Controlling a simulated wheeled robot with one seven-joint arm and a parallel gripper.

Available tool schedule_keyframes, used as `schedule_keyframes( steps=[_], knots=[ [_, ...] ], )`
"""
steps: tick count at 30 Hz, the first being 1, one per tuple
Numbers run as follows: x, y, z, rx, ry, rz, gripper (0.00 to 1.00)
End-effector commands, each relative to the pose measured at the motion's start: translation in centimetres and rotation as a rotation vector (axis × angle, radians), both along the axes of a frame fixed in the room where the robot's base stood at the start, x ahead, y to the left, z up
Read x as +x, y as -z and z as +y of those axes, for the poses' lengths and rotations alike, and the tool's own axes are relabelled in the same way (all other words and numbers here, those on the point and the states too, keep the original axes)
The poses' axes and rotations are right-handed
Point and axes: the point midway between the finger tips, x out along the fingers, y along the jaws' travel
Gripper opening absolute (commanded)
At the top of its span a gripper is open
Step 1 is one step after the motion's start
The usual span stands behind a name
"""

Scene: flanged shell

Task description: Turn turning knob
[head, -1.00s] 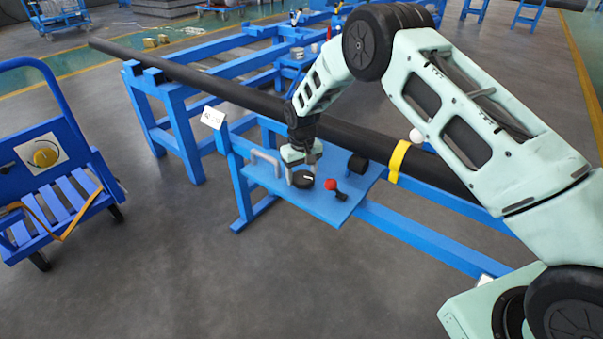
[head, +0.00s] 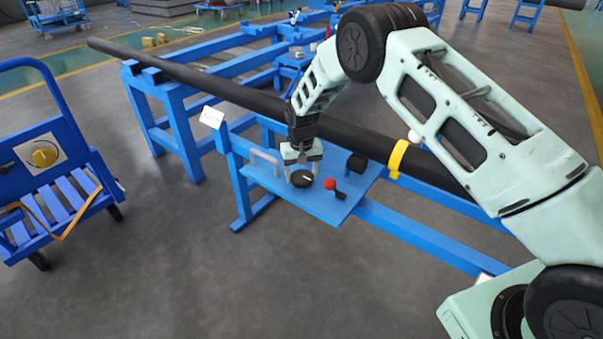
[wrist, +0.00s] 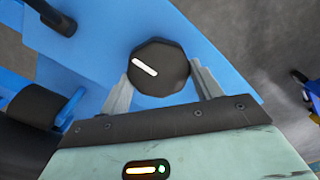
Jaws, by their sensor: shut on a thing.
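The turning knob is a black, many-sided knob with a white line mark; in the head view it (head: 302,179) stands on the blue panel (head: 325,210). In the wrist view the knob (wrist: 158,72) sits between the two grey fingers, its white mark slanting down to the right. My gripper (head: 303,165) points down over the panel and is shut on the knob, one finger on each side. It also shows in the wrist view (wrist: 163,92). The finger contacts are partly hidden behind the knob.
On the panel, a red-balled lever (head: 330,184) stands close right of the knob. A black block (head: 357,163) and a grey handle (head: 266,158) are also there. A long dark pipe (head: 220,88) runs behind.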

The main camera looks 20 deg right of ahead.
Motion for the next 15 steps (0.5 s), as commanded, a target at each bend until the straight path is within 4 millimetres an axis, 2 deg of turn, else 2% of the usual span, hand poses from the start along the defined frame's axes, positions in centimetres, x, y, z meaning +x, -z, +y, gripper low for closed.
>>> schedule_keyframes(
  steps=[1,3,11,15],
  knots=[
    [0.10,-0.13,0.02,0.001,0.000,-0.003,0.72],
    [0.09,-0.11,0.01,0.001,-0.001,-0.002,0.86],
    [0.04,-0.10,0.01,0.000,-0.001,-0.001,0.86],
    [0.09,-1.01,0.02,0.001,-0.001,-0.003,0.86]
  ],
)
